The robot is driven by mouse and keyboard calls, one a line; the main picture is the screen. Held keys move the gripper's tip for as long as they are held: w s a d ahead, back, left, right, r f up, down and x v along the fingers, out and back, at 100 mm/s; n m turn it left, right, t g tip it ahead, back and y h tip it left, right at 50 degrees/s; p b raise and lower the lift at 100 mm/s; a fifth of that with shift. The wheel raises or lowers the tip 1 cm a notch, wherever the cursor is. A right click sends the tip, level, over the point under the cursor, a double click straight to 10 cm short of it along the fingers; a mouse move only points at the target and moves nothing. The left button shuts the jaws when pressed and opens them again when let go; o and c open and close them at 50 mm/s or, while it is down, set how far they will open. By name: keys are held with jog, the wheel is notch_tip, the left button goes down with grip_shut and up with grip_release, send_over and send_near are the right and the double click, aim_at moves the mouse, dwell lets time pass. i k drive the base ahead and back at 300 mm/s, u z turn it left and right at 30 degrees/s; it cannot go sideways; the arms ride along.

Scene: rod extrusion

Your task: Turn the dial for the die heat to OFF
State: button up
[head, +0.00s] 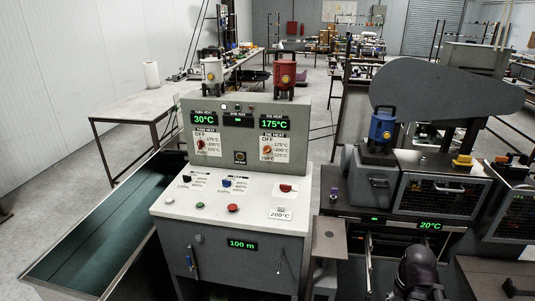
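The die heat dial (267,149) is a small red knob on a white scale plate, on the right of the grey upright panel (241,168). The plate has OFF at its upper left and temperature marks around the knob. The knob's pointer is too small to read. The green display (274,123) above it reads 175°C. A similar dial (201,144) sits on the panel's left, under a display reading 30°C. A dark rounded part of my arm shows at the bottom right, well apart from the panel. My gripper's fingers cannot be seen.
A sloping white desk (235,216) with buttons and switches juts out below the panel. A white pump (211,71) and a red pump (284,76) stand on top. A machine with a blue pump (381,128) stands at the right. A long trough (92,240) lies at the left.

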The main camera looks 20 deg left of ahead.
aim_at(266, 149)
jog(key=z, duration=0.1)
jog(key=k, duration=1.05)
jog(key=u, duration=0.45)
jog(key=i, duration=1)
jog(key=u, duration=0.05)
